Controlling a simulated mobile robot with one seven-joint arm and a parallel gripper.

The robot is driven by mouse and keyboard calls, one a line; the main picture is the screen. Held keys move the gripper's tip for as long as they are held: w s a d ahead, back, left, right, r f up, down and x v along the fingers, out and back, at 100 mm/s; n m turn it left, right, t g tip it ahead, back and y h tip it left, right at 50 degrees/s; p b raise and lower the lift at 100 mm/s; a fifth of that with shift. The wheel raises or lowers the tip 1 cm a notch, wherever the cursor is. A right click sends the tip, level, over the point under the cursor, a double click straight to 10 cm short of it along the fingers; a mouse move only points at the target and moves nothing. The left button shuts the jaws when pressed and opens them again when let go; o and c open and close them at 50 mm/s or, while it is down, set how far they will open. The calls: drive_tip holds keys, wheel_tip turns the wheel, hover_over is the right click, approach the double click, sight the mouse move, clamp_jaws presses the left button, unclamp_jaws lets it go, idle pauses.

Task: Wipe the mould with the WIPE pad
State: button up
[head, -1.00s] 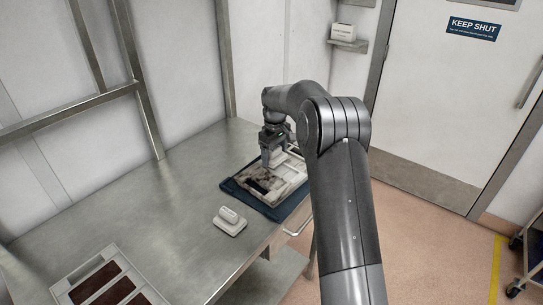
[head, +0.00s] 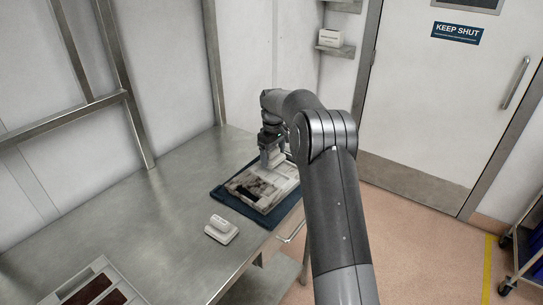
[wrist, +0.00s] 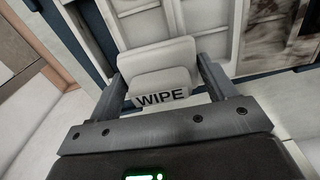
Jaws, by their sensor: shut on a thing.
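The mould (head: 250,186) is a pale, flat, panelled tray with dark brown smears, lying on a dark blue mat (head: 226,198) on the steel table. The smears show most on its left and near part in the head view. In the wrist view the mould (wrist: 225,20) has clean pale panels at the middle and brown stains at the right. My gripper (wrist: 163,80) is shut on the white WIPE pad (wrist: 158,75), holding its grip with the lettering facing the wrist camera. The pad is over the mould's far part; whether it touches is hidden.
A second white pad with a handle (head: 221,230) stands on the table (head: 165,200) left of the mat. A pale tray with dark red-brown compartments (head: 95,285) is at the near left. The table between them is clear. A wall shelf (head: 335,48) is behind.

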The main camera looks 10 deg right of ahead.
sight(255, 175)
drive_tip(key=shift+s+a, duration=1.55)
drive_tip(key=shift+a, duration=0.25)
drive_tip(key=shift+s+a, duration=1.5)
drive_tip(key=shift+a, duration=0.25)
drive_tip(key=shift+s+a, duration=0.85)
drive_tip(key=shift+a, duration=0.15)
drive_tip(key=shift+f, duration=0.1)
wheel_tip(255, 175, up, 8)
drive_tip(key=shift+d, duration=0.1)
drive_tip(key=s+d, duration=0.5)
drive_tip(key=s, duration=0.1)
drive_tip(key=shift+s+d+f, duration=0.1)
drive_tip(key=shift+s+f, duration=0.05)
drive_tip(key=shift+f, duration=1.5)
drive_tip(key=shift+s+d+f, duration=0.1)
drive_tip(key=shift+f, duration=1.55)
